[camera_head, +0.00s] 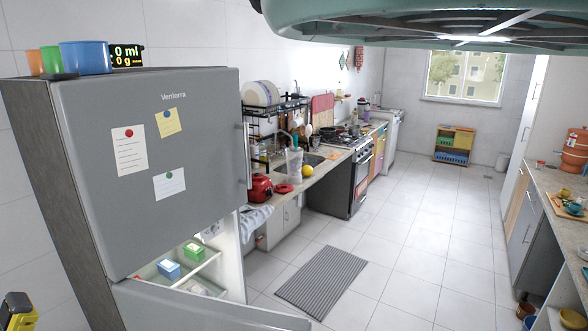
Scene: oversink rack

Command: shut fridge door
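The grey fridge (155,225) stands at the left, with its upper door (215,110) shut and a vertical handle (246,155) at that door's right edge. Its lower door (225,314) is ajar, swung out towards me from the left side. Only the top part of this door shows; the rest is below the frame. Through the gap I see a lit shelf with a blue box (168,269) and a green box (193,252). I cannot make out my gripper in this view.
A yellow and black object (17,312), not identifiable, is cut off at the lower left. Cups (85,58) and a small display (127,55) stand on the fridge. A grey mat (322,279) lies on the otherwise clear floor between the counters. A teal structure (420,22) hangs overhead.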

